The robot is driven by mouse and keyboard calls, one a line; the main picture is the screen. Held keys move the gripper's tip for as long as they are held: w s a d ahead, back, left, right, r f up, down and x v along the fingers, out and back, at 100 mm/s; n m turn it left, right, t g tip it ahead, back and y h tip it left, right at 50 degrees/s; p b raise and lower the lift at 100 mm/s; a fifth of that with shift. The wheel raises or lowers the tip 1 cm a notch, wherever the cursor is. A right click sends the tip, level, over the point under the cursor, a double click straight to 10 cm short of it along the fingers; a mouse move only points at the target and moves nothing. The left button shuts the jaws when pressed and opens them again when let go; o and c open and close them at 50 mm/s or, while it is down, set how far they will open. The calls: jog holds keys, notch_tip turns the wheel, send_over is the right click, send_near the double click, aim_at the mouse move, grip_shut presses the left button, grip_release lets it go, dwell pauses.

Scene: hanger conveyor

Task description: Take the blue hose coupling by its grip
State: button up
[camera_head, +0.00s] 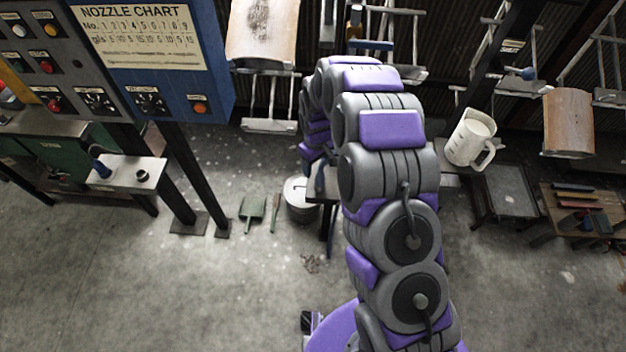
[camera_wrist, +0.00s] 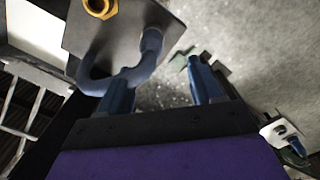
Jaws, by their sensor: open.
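In the wrist view, my gripper (camera_wrist: 160,74) is open, with its two blue fingers apart. A curved blue-grey piece, which looks like the blue hose coupling (camera_wrist: 150,46), lies at the upper left. It bends in front of a grey plate (camera_wrist: 83,36) with a brass ring (camera_wrist: 100,8). Its upright part appears between the fingers, nearer the left one; its curved end overlaps the left finger in the picture. I cannot tell whether they touch. In the head view my arm hides most of this spot; a dark stand (camera_head: 327,197) shows beside it.
A small bench (camera_head: 125,172) at left holds another blue handle (camera_head: 100,168) and a black ring. The control panel (camera_head: 150,50) stands behind it. A dustpan (camera_head: 252,208) and lidded bucket (camera_head: 301,209) stand on the floor. The front floor is clear.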

aim_at(321, 178)
jog(key=f, duration=0.2)
jog(key=f+b, duration=0.1)
jog(key=f, duration=0.5)
jog(key=shift+w+a, duration=0.1)
jog(key=shift+a, duration=0.15)
jog(key=shift+d+f, duration=0.2)
jog(key=shift+d, duration=0.05)
jog(key=d, duration=0.3)
jog(key=shift+r, duration=0.2)
jog(key=shift+c, duration=0.7)
jog(key=shift+d, duration=0.1)
jog(key=shift+c, duration=0.7)
jog(key=shift+a, duration=0.2)
jog(key=shift+c, duration=0.8)
jog(key=shift+a+f, duration=0.1)
jog(key=shift+a, duration=0.85)
jog(key=c, duration=0.3)
jog(key=shift+a, duration=0.2)
jog(key=shift+c, duration=0.6)
jog(key=shift+d, duration=0.15)
jog(key=shift+c, duration=0.9)
jog(key=shift+d, duration=0.5)
jog(key=shift+c, duration=0.2)
